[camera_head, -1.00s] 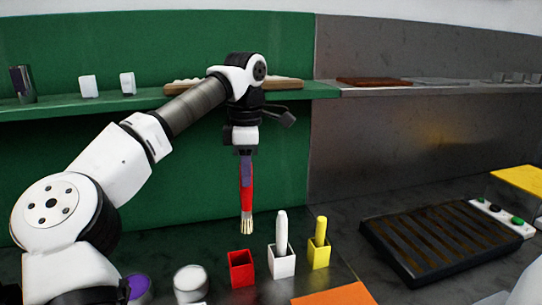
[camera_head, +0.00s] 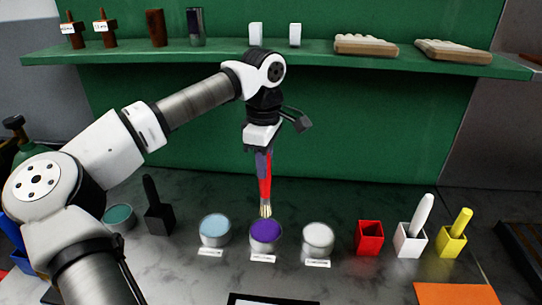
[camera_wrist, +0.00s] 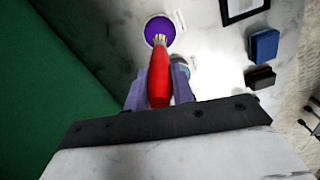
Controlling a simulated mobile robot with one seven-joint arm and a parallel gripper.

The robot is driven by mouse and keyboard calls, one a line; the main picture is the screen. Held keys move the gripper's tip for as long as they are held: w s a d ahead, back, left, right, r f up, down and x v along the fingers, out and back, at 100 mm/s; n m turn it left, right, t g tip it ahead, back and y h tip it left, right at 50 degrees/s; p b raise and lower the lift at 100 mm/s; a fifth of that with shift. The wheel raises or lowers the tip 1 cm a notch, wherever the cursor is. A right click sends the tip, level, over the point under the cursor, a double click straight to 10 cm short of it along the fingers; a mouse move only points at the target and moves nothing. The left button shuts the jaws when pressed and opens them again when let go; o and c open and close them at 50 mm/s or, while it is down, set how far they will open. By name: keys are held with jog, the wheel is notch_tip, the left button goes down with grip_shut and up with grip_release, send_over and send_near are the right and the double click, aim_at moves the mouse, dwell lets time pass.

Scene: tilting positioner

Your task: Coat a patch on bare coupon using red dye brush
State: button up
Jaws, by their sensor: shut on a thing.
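My gripper (camera_head: 262,150) is shut on the red brush (camera_head: 264,180), which hangs bristles down. The pale bristles are over the back edge of the purple pot (camera_head: 265,236); I cannot tell if they touch the dye. In the wrist view the red brush (camera_wrist: 160,75) lies between the fingers of my gripper (camera_wrist: 158,88), its bristles overlapping the purple dye (camera_wrist: 160,25). The red holder (camera_head: 369,239) stands empty to the right. No coupon is clearly identifiable; a black-framed white panel (camera_head: 272,298) is cut off at the front edge.
A light blue pot (camera_head: 214,231) and a white pot (camera_head: 318,239) flank the purple one. A teal pot (camera_head: 119,218) and a black brush holder (camera_head: 159,219) are further left. White (camera_head: 410,241) and yellow (camera_head: 451,243) holders contain brushes. A green shelf (camera_head: 330,60) runs behind.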

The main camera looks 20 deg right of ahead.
aim_at(265, 185)
jog(key=shift+f+b, duration=1.85)
jog(key=shift+f, duration=0.95)
jog(key=shift+f+b, duration=0.35)
jog(key=shift+f, duration=0.2)
jog(key=shift+r, duration=0.1)
notch_tip(265, 185, up, 7)
jog(key=p, duration=0.5)
dwell(0.6)
